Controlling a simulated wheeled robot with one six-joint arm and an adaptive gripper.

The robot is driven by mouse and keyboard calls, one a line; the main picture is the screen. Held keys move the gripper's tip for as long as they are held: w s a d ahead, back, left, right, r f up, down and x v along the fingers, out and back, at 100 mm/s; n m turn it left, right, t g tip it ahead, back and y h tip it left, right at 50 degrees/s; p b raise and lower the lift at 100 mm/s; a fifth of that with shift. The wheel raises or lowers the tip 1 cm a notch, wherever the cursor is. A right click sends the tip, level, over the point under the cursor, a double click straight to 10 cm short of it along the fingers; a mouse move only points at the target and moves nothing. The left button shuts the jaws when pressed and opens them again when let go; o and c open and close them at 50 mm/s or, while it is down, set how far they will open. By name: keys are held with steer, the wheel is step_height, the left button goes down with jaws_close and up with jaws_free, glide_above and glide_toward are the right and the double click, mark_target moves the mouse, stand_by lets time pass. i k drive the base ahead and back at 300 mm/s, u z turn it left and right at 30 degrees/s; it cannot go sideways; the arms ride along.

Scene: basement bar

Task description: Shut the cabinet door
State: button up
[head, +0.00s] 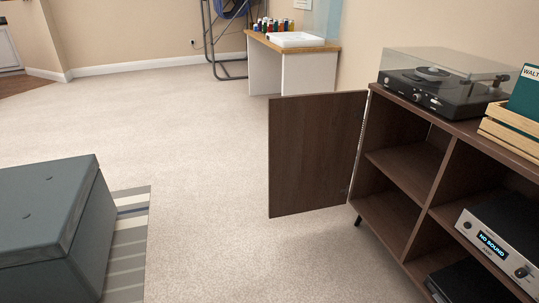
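The cabinet (437,146) is a dark brown wooden unit on the right side of the head view, running out of the picture's right edge. Its door (314,154) is a flat brown panel that stands wide open, swung out to the left of the cabinet's far end. The hinge side is at the door's right edge, where it meets the cabinet. The compartments nearest the door look empty. My gripper is not in view.
A record player (440,84) and a wooden crate (512,133) stand on the cabinet. An amplifier (497,248) sits on a shelf. A grey box-like ottoman (48,232) on a striped rug (128,240) is at left. Open carpet (205,190) lies between.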

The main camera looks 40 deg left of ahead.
mark_target(314, 139)
steer(key=u, duration=2.4)
steer(key=i, duration=3.65)
steer(key=z, duration=4.9)
